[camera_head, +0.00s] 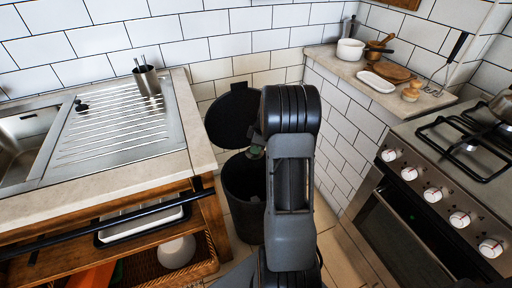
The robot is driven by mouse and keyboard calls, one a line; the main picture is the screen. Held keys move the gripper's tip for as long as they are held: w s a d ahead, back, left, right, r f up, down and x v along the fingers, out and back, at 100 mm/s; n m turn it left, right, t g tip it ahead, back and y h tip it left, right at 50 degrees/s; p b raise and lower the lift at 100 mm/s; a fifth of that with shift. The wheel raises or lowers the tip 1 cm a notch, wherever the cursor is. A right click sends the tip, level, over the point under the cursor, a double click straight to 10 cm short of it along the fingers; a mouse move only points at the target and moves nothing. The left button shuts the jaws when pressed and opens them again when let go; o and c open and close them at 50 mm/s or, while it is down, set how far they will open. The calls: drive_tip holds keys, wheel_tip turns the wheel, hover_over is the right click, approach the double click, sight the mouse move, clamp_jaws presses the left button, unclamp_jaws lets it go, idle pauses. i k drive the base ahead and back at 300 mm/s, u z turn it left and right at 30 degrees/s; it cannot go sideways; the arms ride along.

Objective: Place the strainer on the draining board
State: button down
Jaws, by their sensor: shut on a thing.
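The draining board (110,155) is a ridged steel surface at the left, set in the worktop beside the sink. Its ridged middle is bare. I cannot make out a strainer for certain. A long black-handled utensil (456,46) with a thin wire end leans at the right wall, and I cannot tell what it is. My arm rises through the middle of the view. My gripper and anything in it are not visible.
A dark bin (242,200) stands in the gap between counters, below a round black shape (234,116). The sink (22,140) is at far left. A stove (440,170) is at right. The tiled ledge (335,62) holds a white pot (350,52), a white dish (376,82) and wooden items.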

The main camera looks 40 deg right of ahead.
sight(101, 141)
drive_tip(key=k, duration=1)
